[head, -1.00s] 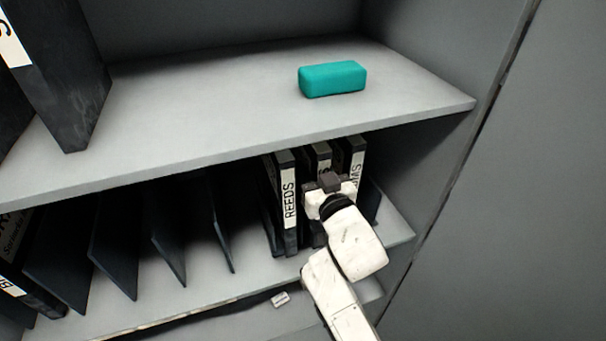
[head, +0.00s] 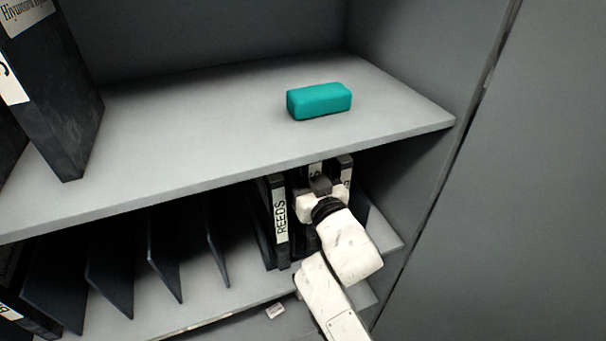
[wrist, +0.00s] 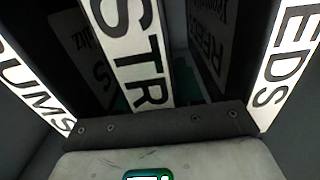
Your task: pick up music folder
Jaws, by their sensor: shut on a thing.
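The music folder (head: 316,170) is a dark upright folder with a white spine label, standing on the lower shelf between two other folders. Its label shows large in the wrist view (wrist: 140,45), where the letters "STR" can be read. My gripper (head: 320,186) is at the front of this folder and shut on its spine. The fingers are mostly hidden in both views, and the gripper covers the lower part of the spine.
A folder marked "REEDS" (head: 281,220) stands close on the left, and one with a label ending in "UMS" (wrist: 32,85) close on the other side. The upper shelf (head: 200,120), bearing a teal block (head: 319,101), overhangs them. Thin dividers (head: 165,255) stand left.

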